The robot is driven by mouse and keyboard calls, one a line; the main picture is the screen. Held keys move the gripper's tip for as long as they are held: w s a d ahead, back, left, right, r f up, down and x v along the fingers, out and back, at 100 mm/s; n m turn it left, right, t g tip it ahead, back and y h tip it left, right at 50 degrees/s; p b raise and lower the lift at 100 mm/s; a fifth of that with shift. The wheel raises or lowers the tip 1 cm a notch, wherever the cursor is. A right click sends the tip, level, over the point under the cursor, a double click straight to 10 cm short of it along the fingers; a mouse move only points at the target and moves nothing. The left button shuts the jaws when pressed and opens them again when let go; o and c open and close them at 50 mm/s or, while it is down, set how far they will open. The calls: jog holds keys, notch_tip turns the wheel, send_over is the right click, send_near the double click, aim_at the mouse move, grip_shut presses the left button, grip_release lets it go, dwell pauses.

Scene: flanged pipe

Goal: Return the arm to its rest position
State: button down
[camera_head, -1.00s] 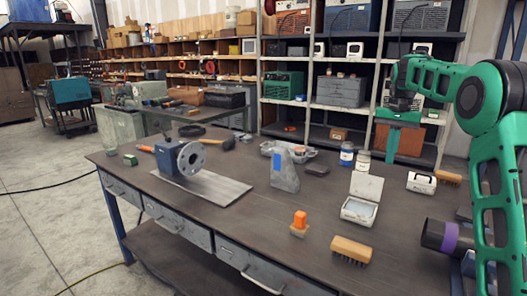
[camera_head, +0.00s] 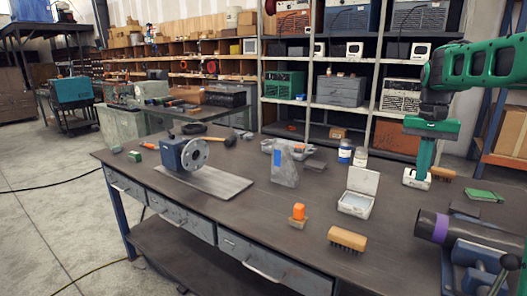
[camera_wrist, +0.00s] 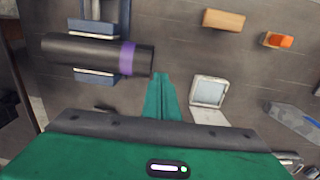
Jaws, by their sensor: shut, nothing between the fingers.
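My green gripper (camera_head: 422,172) hangs over the right part of the workbench in the head view, fingers pointing down. Its fingers (camera_wrist: 160,90) are together and empty in the wrist view. The bench top lies below them. The dark pipe with a purple band (camera_head: 444,229) rests in a blue vise (camera_head: 482,260) at the bench's right front. In the wrist view the pipe (camera_wrist: 85,52) lies left of the fingers, apart from them. The blue block with a grey round flange (camera_head: 184,155) stands on a metal plate (camera_head: 215,182) at the bench's left.
An open white box (camera_head: 354,205), a wooden brush (camera_head: 347,239) and an orange-topped item (camera_head: 298,214) stand mid-bench. A grey angled bracket (camera_head: 284,167) and jars (camera_head: 345,152) stand farther back. Shelves (camera_head: 340,120) stand behind the bench. The front middle of the bench is clear.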

jog(key=s+a+f, duration=0.1)
jog(key=s+f, duration=0.3)
jog(key=s, duration=0.8)
jog(key=s+f, duration=0.5)
jog(key=s, duration=0.6)
jog(key=s+a+f, duration=0.1)
jog(key=s+f, duration=0.3)
jog(key=s, duration=0.8)
jog(key=shift+s+a+f, duration=0.3)
jog(key=shift+a+f, duration=0.05)
jog(key=shift+w, duration=0.1)
jog(key=shift+w+f, duration=0.2)
jog(key=shift+w, duration=0.3)
